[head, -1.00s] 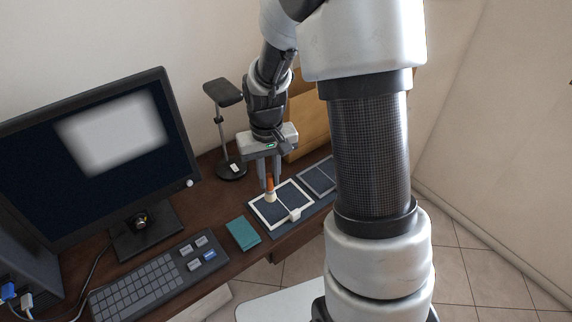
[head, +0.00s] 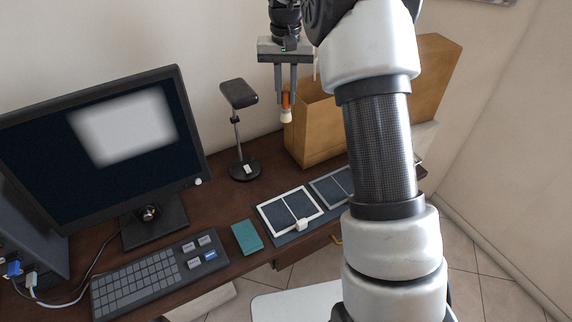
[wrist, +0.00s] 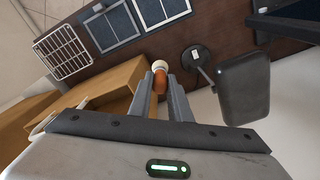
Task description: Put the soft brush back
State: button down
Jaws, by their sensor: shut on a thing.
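The soft brush (head: 286,115) has an orange handle and a pale rounded tip. My gripper (head: 286,95) is shut on its handle and holds it tip down, well above the desk and in front of the cardboard box. In the wrist view the brush (wrist: 160,67) shows between my two fingers, its pale tip beyond them. Part of the handle is hidden by the fingers. A white-framed dark panel (head: 274,213) with a small white block (head: 302,225) at its front edge lies on the desk below. I cannot tell which place is the brush's own.
A cardboard box (head: 330,130) stands behind the panels; the wrist view shows its open top. A black stand (head: 238,95) rises left of the brush. A monitor (head: 60,170), keyboard (head: 130,280), teal pad (head: 247,236) and second dark panel (head: 328,188) are on the desk.

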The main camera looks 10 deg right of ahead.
notch_tip(320, 180, down, 24)
jog(key=shift+b, duration=0.6)
jog(key=shift+f, duration=0.1)
jog(key=shift+f, duration=0.15)
jog(key=c, duration=1.6)
grip_release()
jog(key=shift+c, duration=0.2)
notch_tip(320, 180, up, 12)
jog(key=shift+r, duration=0.25)
jog(key=shift+s, duration=0.15)
